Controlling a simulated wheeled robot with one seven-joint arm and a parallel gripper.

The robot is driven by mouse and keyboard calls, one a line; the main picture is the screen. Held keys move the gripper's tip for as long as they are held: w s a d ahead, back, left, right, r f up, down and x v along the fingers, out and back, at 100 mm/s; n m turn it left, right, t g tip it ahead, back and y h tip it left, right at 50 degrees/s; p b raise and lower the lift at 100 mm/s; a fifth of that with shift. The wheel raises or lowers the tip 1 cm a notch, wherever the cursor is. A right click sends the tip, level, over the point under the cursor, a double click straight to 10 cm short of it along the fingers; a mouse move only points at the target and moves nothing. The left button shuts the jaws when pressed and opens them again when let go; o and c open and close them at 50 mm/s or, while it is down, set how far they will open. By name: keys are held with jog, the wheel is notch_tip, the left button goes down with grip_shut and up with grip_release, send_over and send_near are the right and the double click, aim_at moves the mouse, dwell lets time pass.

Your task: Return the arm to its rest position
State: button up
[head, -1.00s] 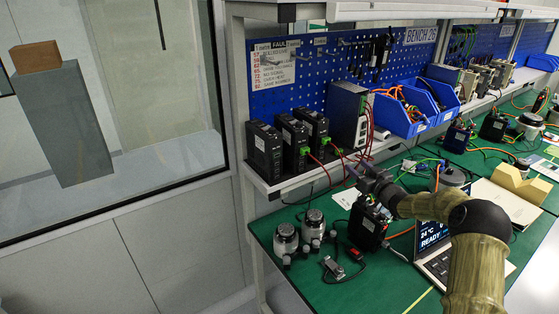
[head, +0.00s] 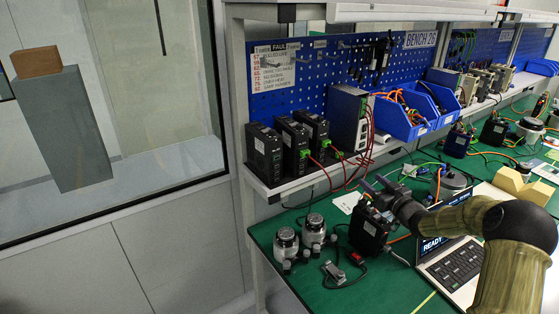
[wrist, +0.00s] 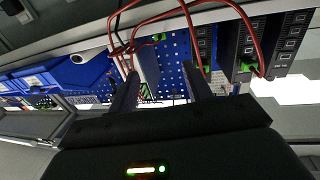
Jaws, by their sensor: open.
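My gripper (head: 372,184) is over the green workbench (head: 392,285) in the head view, close to a black boxy device (head: 369,227) on the bench. In the wrist view my gripper (wrist: 157,85) shows two dark fingers spread apart with nothing between them. It faces the shelf with red cables and the blue pegboard (wrist: 180,52). My arm comes in from the lower right of the head view and passes in front of an open laptop (head: 455,265). I cannot tell whether the gripper touches the black device.
Black modules (head: 264,152) with red cables stand on the shelf left of my gripper. Two silver-and-black round units (head: 287,244) and a small cabled device (head: 336,273) are on the bench. Blue bins (head: 402,120) stand behind. The bench front has some bare green room.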

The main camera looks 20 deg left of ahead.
dwell(0.3)
jog(key=s+d+m+g+h, duration=0.2)
jog(key=s+g+h, duration=0.1)
jog(key=s, duration=1.1)
jog(key=s+d+f+m+g+h+p, duration=0.1)
jog(key=s+d+m+g+h, duration=0.1)
jog(key=s, duration=1.1)
jog(key=s+d+m+g+h+p, duration=0.1)
jog(key=s+g+h, duration=0.5)
jog(key=s, duration=0.8)
jog(key=d+m, duration=0.1)
jog(key=m, duration=0.1)
jog(key=shift+s+d+f+m, duration=0.35)
jog(key=shift+d+f+m, duration=0.05)
